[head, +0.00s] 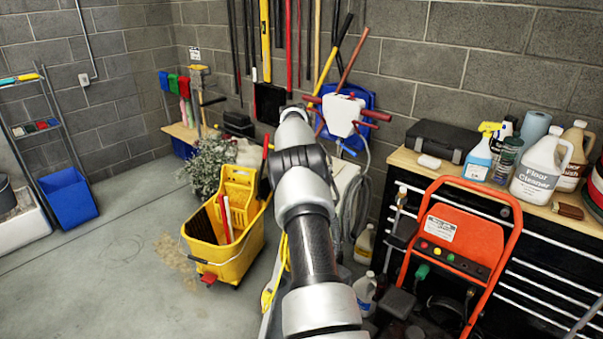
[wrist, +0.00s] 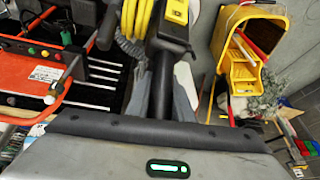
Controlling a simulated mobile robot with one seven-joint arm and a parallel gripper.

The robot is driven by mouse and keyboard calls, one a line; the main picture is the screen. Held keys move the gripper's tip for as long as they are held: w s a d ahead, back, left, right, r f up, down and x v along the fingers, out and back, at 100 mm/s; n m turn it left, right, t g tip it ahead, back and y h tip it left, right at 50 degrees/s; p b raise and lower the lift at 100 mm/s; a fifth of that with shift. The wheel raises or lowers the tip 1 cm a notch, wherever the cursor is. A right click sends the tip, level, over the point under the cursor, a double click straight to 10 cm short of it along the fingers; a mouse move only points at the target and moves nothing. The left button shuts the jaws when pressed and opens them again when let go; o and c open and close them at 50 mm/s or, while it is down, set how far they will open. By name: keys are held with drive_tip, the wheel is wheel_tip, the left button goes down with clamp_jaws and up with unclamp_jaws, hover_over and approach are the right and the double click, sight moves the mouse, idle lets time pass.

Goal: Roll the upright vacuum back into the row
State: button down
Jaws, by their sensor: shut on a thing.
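The upright vacuum shows in the wrist view as a black handle shaft (wrist: 163,78) with a dark housing and a coiled yellow cord (wrist: 137,18). My gripper (wrist: 163,103) is shut around this shaft, with a grey finger on each side. In the head view my arm covers most of the vacuum; a strip of yellow cord (head: 271,287) shows just left of the arm. Its base and wheels are hidden.
A yellow mop bucket (head: 222,238) stands left of my arm. An orange-framed machine (head: 458,238) stands right, before the workbench (head: 540,238). Jugs (head: 364,243) sit on the floor between. A potted plant (head: 207,160) is behind the bucket. Open floor lies at left.

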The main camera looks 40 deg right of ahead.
drive_tip(key=shift+d+r, duration=0.4)
drive_tip(key=c, duration=1.8)
unclamp_jaws()
drive_tip(key=shift+o, duration=1.2)
drive_tip(key=shift+d+f, duration=0.15)
drive_tip(key=shift+a+f, duration=0.1)
drive_tip(key=shift+a, duration=0.2)
drive_tip(key=b+v, duration=0.2)
drive_tip(key=v, duration=1.5)
drive_tip(key=shift+r, duration=0.25)
